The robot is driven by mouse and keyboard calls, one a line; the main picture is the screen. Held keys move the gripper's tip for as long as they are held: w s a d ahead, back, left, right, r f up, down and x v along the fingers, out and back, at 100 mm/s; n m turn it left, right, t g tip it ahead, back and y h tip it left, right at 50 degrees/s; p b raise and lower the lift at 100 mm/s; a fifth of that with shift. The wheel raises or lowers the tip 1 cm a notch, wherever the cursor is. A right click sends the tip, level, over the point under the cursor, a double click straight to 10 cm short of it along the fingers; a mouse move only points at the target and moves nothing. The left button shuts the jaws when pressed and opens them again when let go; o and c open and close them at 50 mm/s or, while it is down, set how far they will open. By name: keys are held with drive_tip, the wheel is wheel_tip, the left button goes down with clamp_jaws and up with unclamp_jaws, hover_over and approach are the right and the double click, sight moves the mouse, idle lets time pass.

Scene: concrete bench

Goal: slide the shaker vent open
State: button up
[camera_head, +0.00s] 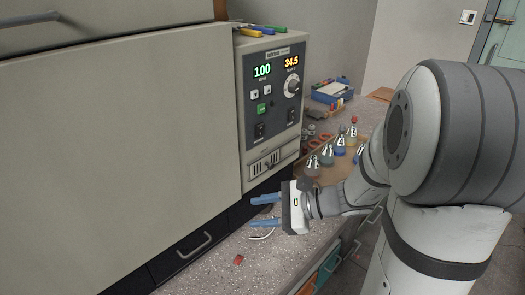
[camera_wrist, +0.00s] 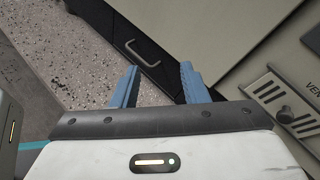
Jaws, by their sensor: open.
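The shaker (camera_head: 120,120) is a large grey-beige cabinet at the left, with a dark control panel at its right end. Its vent (camera_head: 272,162) is a slotted plate with a small knob, low on the panel below the switches. The vent also shows at the right edge of the wrist view (camera_wrist: 270,92), with its dark knob (camera_wrist: 286,115) near the plate's lower part. My gripper (camera_head: 252,211) has two blue fingers, apart and empty. It is below the vent, over the bench edge, not touching it. In the wrist view the fingers (camera_wrist: 160,68) point away from the vent.
A dark base with a handle (camera_head: 194,246) runs under the shaker. Several flasks (camera_head: 327,155) stand on the bench behind my gripper, with a blue box (camera_head: 332,92) farther back. A small red item (camera_head: 239,260) lies on the speckled bench top. Pens (camera_head: 262,30) lie on the shaker.

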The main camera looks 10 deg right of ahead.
drive_tip(key=w+d+m+t, duration=0.5)
drive_tip(key=w+d+m, duration=0.1)
drive_tip(key=m+t+h, duration=0.2)
drive_tip(key=m+t, duration=0.3)
approach(272, 167)
drive_tip(key=x, duration=0.8)
drive_tip(key=shift+w, duration=0.1)
drive_tip(key=shift+c, duration=0.6)
clamp_jaws()
